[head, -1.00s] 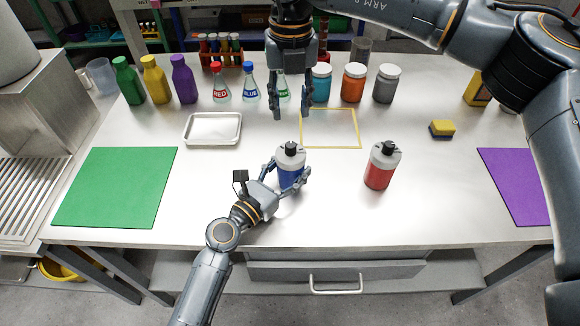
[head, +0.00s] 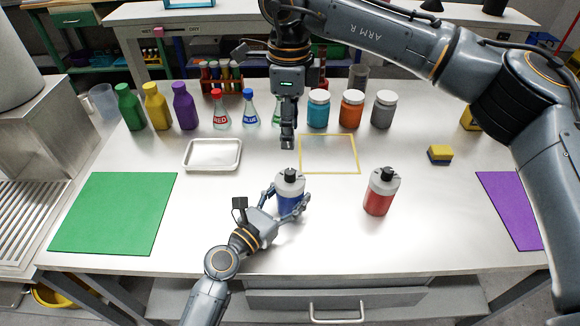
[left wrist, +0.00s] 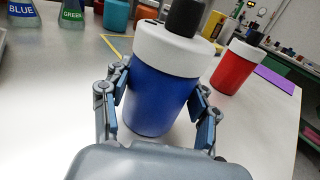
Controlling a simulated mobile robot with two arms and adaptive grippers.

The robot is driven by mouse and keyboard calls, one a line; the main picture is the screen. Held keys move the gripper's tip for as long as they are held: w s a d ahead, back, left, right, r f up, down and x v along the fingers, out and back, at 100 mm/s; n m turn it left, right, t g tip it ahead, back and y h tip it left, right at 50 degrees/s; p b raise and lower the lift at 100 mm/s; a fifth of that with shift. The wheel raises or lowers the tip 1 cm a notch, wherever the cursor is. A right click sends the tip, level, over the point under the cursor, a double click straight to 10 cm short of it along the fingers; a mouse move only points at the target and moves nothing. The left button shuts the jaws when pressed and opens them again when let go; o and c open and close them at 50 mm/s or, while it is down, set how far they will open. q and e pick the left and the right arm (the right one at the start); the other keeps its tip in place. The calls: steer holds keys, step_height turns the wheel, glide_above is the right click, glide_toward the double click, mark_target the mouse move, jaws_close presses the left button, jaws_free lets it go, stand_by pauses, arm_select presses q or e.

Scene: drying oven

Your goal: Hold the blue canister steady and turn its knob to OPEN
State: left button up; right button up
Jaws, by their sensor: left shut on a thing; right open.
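The blue canister (head: 290,196) stands upright on the bench, with a pale grey top and a black knob (head: 291,174). My left gripper (head: 285,207) is shut around its body from the lower left. In the left wrist view the blue canister (left wrist: 158,98) sits between the two fingers, and its black knob (left wrist: 185,16) is cut by the top edge. My right gripper (head: 287,143) points down above and behind the canister, apart from the knob, and holds nothing visible. Its fingers overlap from this side. The knob's marking is too small to read.
A red canister (head: 381,194) stands to the right. A metal tray (head: 212,167), a yellow frame (head: 357,155) and a sponge (head: 439,154) lie behind. Flasks and jars line the back, near my right gripper. A green mat (head: 115,212) lies left, a purple mat (head: 512,212) right.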

mark_target(290, 171)
step_height(290, 171, down, 11)
steer(key=n, duration=0.9)
steer(key=shift+f, duration=0.15)
jaws_close()
